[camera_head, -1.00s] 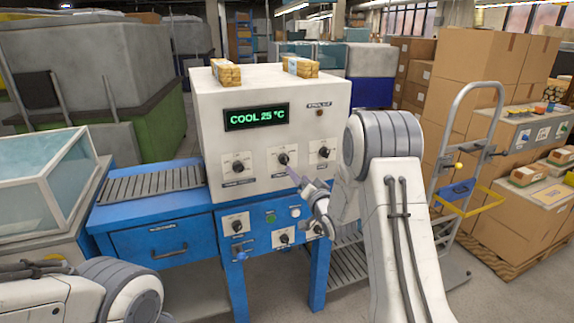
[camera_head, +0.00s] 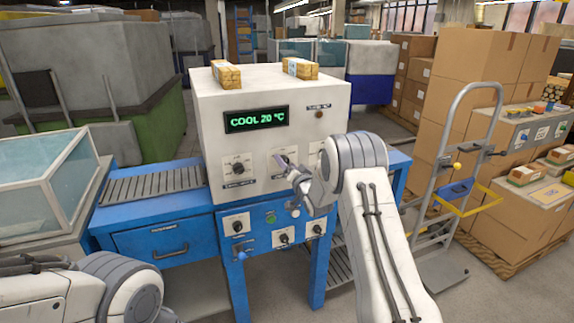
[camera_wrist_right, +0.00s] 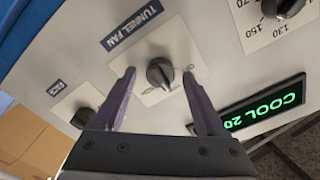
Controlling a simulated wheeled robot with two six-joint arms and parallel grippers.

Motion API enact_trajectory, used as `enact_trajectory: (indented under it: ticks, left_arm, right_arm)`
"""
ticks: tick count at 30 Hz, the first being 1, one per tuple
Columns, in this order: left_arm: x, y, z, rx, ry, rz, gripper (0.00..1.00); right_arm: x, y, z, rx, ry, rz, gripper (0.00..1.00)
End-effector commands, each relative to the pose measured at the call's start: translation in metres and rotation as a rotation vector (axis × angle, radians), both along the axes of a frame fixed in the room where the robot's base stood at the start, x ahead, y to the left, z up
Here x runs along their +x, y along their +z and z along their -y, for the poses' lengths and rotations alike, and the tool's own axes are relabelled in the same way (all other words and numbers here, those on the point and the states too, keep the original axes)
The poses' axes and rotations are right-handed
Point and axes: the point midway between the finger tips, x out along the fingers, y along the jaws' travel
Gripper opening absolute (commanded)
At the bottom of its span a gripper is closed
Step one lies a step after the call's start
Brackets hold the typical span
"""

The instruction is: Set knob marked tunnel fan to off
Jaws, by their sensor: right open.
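The knob marked tunnel fan (camera_wrist_right: 160,73) is black and sits on a pale plate on the white machine front. In the wrist view its label (camera_wrist_right: 137,26) reads TUNNEL FAN. My right gripper (camera_wrist_right: 159,76) is open, with one finger on each side of the knob and a gap to both. In the head view my right gripper (camera_head: 287,165) is in front of the middle plate and hides most of this knob. The plate's position marks are partly hidden and too small to read surely, so the knob's setting is unclear. My left gripper is out of view.
A green display (camera_head: 257,119) reads COOL 20 °C. Another knob (camera_head: 238,168) is on the left plate, and a third (camera_wrist_right: 83,117) is beside the tunnel fan plate. More knobs and buttons are on the blue panel (camera_head: 259,240) below. A hand truck (camera_head: 445,170) stands right.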

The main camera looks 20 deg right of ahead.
Motion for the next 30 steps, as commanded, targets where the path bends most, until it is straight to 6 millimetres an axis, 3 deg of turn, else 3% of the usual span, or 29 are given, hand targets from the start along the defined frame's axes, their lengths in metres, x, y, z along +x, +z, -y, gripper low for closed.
enact_trajectory:
  ticks: [1, 6, 17, 30]
  left_arm:
    - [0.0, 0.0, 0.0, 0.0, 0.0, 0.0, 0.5]
    - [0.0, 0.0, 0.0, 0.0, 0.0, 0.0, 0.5]
    - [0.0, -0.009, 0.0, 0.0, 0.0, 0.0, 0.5]
    - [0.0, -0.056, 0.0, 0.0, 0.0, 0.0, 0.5]
  right_arm:
    - [0.0, 0.0, 0.0, 0.0, 0.0, 0.0, 0.62]
    - [0.0, 0.0, 0.0, 0.0, 0.0, 0.0, 0.0]
    - [0.0, -0.001, 0.0, -0.047, 0.0, 0.004, 0.0]
    - [-0.001, -0.004, 0.0, -0.376, -0.002, 0.017, 0.0]
